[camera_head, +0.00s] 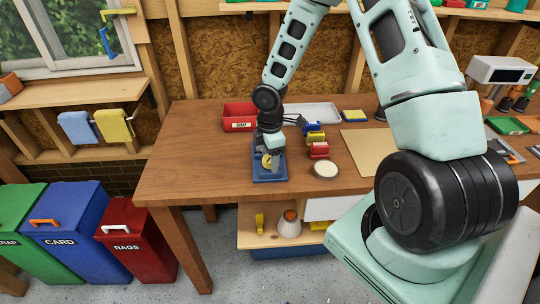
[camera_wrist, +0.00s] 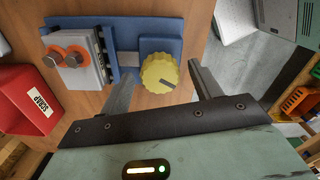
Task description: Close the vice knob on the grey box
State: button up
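The vice is a blue base (camera_wrist: 150,28) on the wooden bench, with a round yellow knob (camera_wrist: 159,73) that has a dark pointer mark. A grey box (camera_wrist: 78,62) with two orange rings and bolts sits at its left end in the wrist view. My gripper (camera_wrist: 161,72) is open, one finger on each side of the knob in that view. I cannot tell whether either finger touches it. In the head view the vice (camera_head: 262,176) is near the bench's front edge, and my gripper (camera_head: 270,155) is over it, hiding most of the box.
A red scrap bin (camera_head: 240,117) stands behind the vice, also seen in the wrist view (camera_wrist: 25,97). Small red, blue and yellow items (camera_head: 317,140) and a round pale dish (camera_head: 326,170) lie to the right. The bench (camera_head: 195,165) left of the vice is clear.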

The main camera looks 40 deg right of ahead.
jog(key=c, duration=0.9)
jog(key=shift+o, duration=0.2)
jog(key=shift+m+b, duration=0.75)
jog(key=shift+m, duration=2.45)
jog(key=o, duration=1)
jog(key=shift+r, duration=0.1)
